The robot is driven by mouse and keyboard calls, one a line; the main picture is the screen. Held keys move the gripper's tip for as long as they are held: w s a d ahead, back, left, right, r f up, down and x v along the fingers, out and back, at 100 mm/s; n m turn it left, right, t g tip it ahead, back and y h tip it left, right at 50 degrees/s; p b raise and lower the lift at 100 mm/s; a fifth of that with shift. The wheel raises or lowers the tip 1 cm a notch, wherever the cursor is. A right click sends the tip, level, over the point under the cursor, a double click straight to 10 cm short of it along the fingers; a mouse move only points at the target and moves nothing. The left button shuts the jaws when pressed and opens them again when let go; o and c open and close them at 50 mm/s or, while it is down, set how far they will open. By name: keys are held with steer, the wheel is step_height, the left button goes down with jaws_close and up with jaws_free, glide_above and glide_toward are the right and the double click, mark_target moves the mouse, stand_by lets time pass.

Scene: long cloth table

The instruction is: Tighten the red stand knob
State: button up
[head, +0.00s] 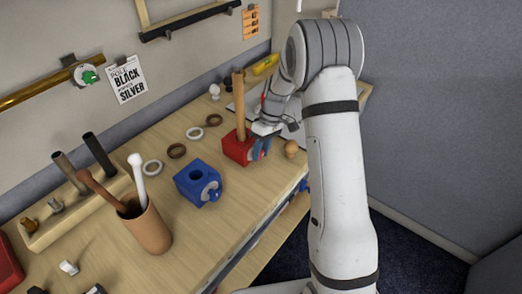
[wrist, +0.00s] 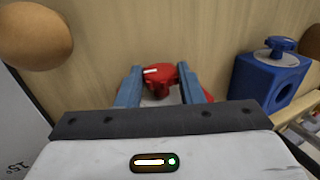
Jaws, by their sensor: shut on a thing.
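The red stand (head: 235,151) stands on the wooden table with an upright wooden pole (head: 239,105) in it. In the wrist view its red knob (wrist: 161,77) lies between the two blue fingers of my gripper (wrist: 162,92); a white mark shows on the knob. In the head view my gripper (head: 262,146) is at the right side of the red stand, and its fingers hide the knob there. The gripper is shut on the knob.
A blue stand (head: 193,180) with a blue knob (wrist: 281,45) is close by. A wooden ball (head: 291,148) sits right of my gripper. Several rings, including a brown one (head: 176,151), lie behind. A brown cup (head: 146,228) holds sticks at the front left.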

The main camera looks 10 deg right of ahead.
steer(key=o, duration=1)
steer(key=b+v, duration=0.1)
steer(key=v, duration=0.6)
steer(key=shift+r, duration=0.4)
steer(key=shift+d, duration=0.1)
